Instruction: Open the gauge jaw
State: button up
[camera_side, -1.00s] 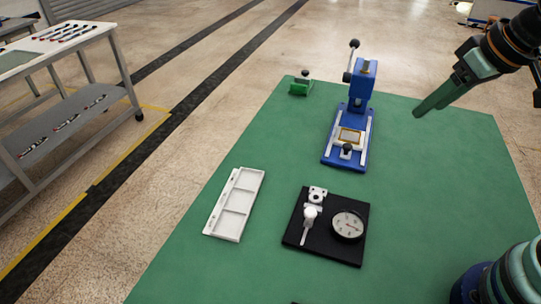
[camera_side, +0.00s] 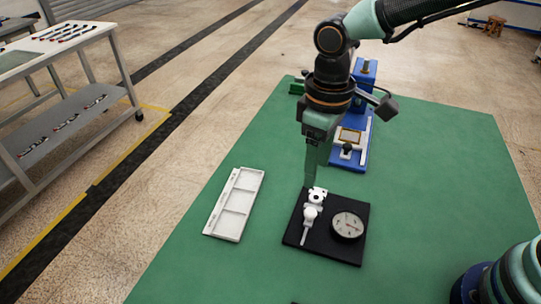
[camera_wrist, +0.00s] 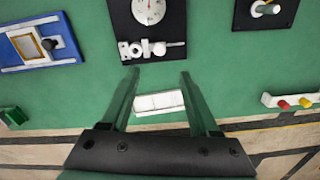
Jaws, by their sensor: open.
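The gauge stand has a black base plate (camera_side: 335,254) with a round dial (camera_side: 348,226) on its right side. The white gauge jaw (camera_side: 315,197) sits at the plate's back left, with a white lever and knob (camera_side: 311,214) in front of it. In the wrist view the dial (camera_wrist: 150,10) and the white jaw parts (camera_wrist: 143,49) lie beyond my fingertips. My gripper (camera_wrist: 158,76) is open and empty, its two green fingers apart. In the side view my gripper (camera_side: 311,184) points down just behind the white jaw; I cannot tell whether it touches.
A white compartment tray (camera_side: 239,205) lies left of the gauge. A blue press (camera_side: 362,150) stands behind, partly hidden by my arm. The wrist view also shows a white block with red and yellow knobs (camera_wrist: 290,101). The green table is clear at right.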

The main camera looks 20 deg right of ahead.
aim_at(310, 211)
notch_tip(310, 211, down, 12)
jog(key=shift+r, duration=0.1)
dwell(0.4)
grip_shut()
jog(key=shift+r, duration=0.1)
dwell(1.2)
